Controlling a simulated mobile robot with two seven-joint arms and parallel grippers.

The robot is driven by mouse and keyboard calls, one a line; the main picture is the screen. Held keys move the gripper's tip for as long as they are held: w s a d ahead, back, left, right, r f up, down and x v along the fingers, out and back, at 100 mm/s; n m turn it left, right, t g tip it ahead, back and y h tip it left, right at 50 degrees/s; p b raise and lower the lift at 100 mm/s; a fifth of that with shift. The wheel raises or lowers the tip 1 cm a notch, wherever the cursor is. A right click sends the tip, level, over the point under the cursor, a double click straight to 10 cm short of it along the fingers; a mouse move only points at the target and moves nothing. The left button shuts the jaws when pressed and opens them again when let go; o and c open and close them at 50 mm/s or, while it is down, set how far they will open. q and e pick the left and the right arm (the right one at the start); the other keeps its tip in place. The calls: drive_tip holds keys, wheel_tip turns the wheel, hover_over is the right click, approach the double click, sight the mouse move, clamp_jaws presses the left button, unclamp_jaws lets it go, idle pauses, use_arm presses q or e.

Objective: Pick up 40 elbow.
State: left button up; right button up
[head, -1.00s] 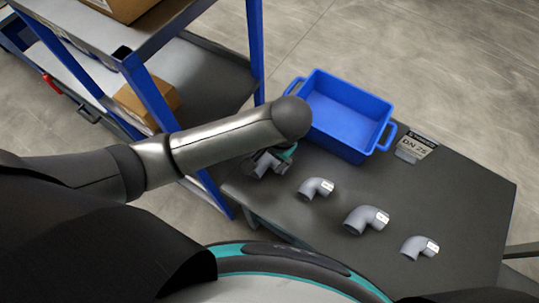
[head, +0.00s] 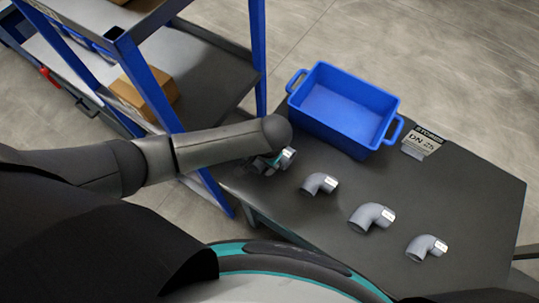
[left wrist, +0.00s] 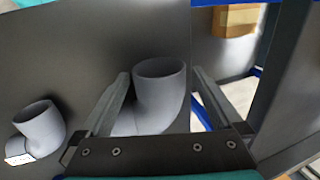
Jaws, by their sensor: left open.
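Several grey pipe elbows lie on the dark table. One elbow (left wrist: 160,95) stands between the two open fingers of my left gripper (left wrist: 160,76) in the left wrist view, with a gap beside it. In the head view that gripper (head: 267,165) is mostly hidden under my forearm. The other elbows form a diagonal row to the right: a near one (head: 320,184), a middle one (head: 371,217) and a far right one (head: 427,247). Their white labels are too small to read, so I cannot tell which is the 40. My right gripper is not in view.
An empty blue bin (head: 344,108) stands at the table's back edge. A small sign reading DN 25 (head: 422,142) is beside it. A blue-framed shelf rack (head: 258,60) with cardboard boxes (head: 146,94) is at the left. The table's right part (head: 470,200) is clear.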

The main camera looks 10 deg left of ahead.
use_arm(q)
drive_tip(key=shift+c, duration=0.4)
drive_tip(key=shift+r, duration=0.1)
clamp_jaws()
